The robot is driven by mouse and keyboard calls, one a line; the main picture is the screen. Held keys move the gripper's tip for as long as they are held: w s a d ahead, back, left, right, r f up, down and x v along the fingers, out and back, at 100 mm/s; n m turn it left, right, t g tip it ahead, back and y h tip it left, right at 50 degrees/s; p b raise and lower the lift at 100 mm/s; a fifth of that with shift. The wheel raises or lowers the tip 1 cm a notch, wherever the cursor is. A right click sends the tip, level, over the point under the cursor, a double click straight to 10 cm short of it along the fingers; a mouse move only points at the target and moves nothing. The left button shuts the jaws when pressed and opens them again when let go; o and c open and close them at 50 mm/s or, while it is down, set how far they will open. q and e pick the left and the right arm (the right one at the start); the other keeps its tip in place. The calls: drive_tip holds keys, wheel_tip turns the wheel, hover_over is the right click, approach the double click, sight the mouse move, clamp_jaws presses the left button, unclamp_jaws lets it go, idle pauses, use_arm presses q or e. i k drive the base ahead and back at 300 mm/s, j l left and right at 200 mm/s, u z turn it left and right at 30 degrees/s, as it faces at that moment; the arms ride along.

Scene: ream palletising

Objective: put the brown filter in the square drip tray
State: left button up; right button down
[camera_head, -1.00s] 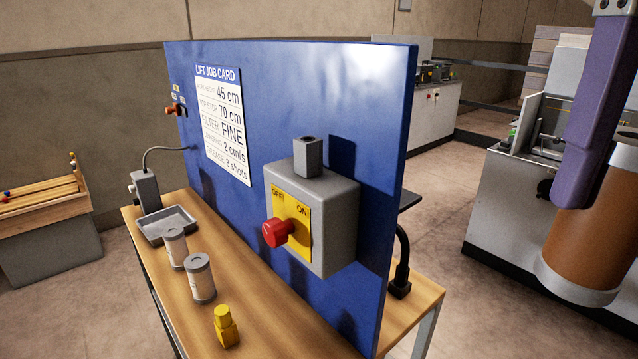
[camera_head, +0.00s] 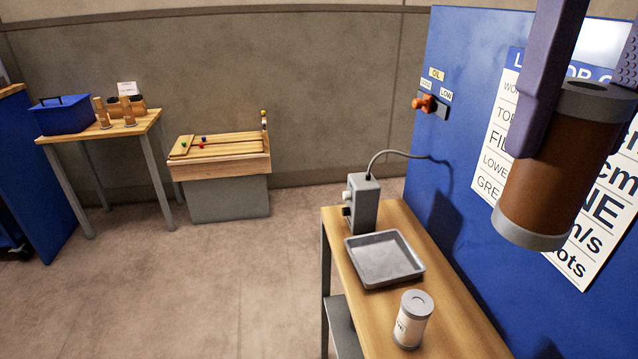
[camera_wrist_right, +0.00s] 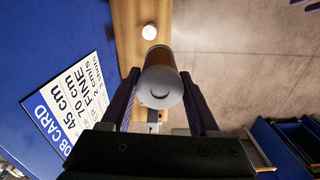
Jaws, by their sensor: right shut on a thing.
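The brown filter (camera_head: 553,175), a brown cylinder with grey end caps, hangs nearly upright and slightly tilted at the right of the head view. My right gripper (camera_head: 575,125) is shut on it, with purple fingers on either side. In the right wrist view the filter's grey end cap (camera_wrist_right: 160,92) sits between the fingers of the gripper (camera_wrist_right: 162,105). The square drip tray (camera_head: 384,257) is grey, shallow and empty on the wooden bench. The filter is up and to the right of the tray in the picture, apart from it. My left gripper is not in view.
A white canister (camera_head: 411,320) stands on the bench (camera_head: 455,330) in front of the tray. A grey box (camera_head: 361,203) with a cable stands behind it. The blue panel (camera_head: 455,130) with a job card (camera_head: 500,110) rises along the bench's right side.

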sight(381, 262)
drive_tip(key=i+j+z, duration=0.2)
drive_tip(key=i+z, duration=0.2)
drive_tip(key=i+j+z, duration=1)
drive_tip(key=j+z, duration=0.3)
